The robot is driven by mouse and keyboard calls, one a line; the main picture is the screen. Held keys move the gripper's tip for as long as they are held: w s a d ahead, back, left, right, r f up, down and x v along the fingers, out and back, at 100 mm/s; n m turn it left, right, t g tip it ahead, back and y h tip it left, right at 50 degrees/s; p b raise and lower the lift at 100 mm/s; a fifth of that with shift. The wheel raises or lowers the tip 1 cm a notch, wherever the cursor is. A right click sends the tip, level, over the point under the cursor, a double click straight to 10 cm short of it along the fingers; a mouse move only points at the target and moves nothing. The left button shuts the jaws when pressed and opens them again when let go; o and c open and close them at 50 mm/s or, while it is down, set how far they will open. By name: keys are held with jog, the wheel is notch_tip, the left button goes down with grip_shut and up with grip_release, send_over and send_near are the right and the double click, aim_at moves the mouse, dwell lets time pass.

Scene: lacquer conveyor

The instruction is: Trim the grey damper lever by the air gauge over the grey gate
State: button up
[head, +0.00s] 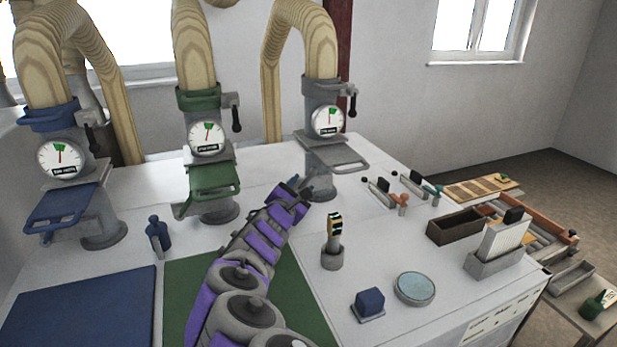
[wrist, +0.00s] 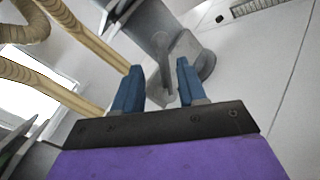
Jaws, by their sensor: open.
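The grey gate (head: 335,155) is a flat plate with a loop handle on the right-hand grey duct pipe. Its round white air gauge (head: 328,120) sits just above, with a green sector at the top and a roughly upright needle. The damper lever (head: 352,105) hangs to the right of the gauge, dark-handled and pointing down. My gripper (head: 306,187) is below and left of the grey gate, apart from the lever. In the wrist view its blue fingers (wrist: 160,78) are open, with grey metal parts of the duct showing between and beyond them; contact cannot be told.
A green gate (head: 215,178) and a blue gate (head: 68,207) with their own gauges and levers stand to the left. A holder with a dark-topped tool (head: 334,235), a blue block (head: 369,302) and a round disc (head: 415,288) stand on the right of the white bench.

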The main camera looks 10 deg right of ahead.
aim_at(309, 177)
jog(key=x, duration=0.5)
jog(key=shift+w+d+f, duration=0.1)
jog(key=shift+d, duration=0.25)
jog(key=shift+w+d, duration=0.35)
jog(key=shift+w, duration=0.1)
jog(key=shift+a, duration=0.15)
jog(key=shift+c, duration=0.7)
grip_shut()
